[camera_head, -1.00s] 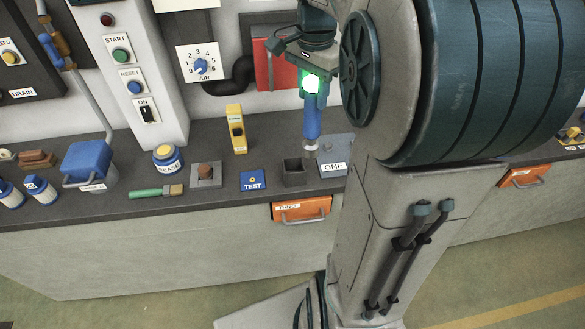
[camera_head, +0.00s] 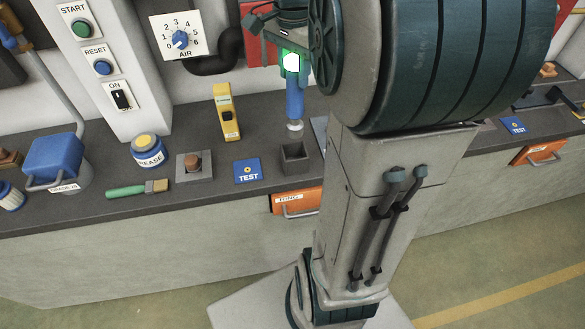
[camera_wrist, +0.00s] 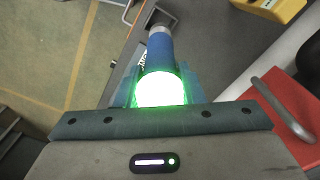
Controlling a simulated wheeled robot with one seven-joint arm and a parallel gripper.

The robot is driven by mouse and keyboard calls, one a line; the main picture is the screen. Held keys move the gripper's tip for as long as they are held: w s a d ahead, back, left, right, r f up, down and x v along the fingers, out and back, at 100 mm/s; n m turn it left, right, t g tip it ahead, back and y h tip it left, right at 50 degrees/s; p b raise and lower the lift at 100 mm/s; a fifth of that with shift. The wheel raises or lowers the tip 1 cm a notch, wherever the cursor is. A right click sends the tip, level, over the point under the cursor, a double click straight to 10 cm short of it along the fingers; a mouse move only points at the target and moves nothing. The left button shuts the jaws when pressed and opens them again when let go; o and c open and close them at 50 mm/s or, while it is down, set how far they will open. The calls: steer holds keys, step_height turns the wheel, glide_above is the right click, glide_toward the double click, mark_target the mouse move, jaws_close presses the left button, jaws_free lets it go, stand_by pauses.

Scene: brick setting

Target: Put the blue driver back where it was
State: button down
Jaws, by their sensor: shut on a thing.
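The blue driver (camera_head: 295,104) is held upright in my gripper (camera_head: 291,78), its blue handle between the fingers and its silvery end pointing down. A small dark square open box (camera_head: 295,160) stands on the bench near the front edge. In the head view the driver's lower end shows just above the box, apart from it. In the wrist view the driver (camera_wrist: 161,50) reaches out from my gripper (camera_wrist: 160,88), and the box (camera_wrist: 158,14) shows beyond its tip. The gripper's light glows green and hides part of the grip.
A blue TEST plate (camera_head: 247,171), a grey block with a brown button (camera_head: 193,166), a yellow tool (camera_head: 226,112), a grease tin (camera_head: 147,152) and a green-handled brush (camera_head: 135,189) lie to the left on the dark bench. An orange drawer (camera_head: 300,202) is below the box.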

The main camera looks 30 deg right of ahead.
mark_target(294, 116)
step_height(294, 116, down, 3)
steer(key=shift+r+b, duration=0.15)
steer(key=shift+b, duration=0.5)
step_height(294, 116, down, 10)
steer(key=shift+r, duration=0.25)
steer(key=shift+f, duration=0.15)
steer(key=c, duration=1)
jaws_free()
steer(key=shift+o, duration=0.2)
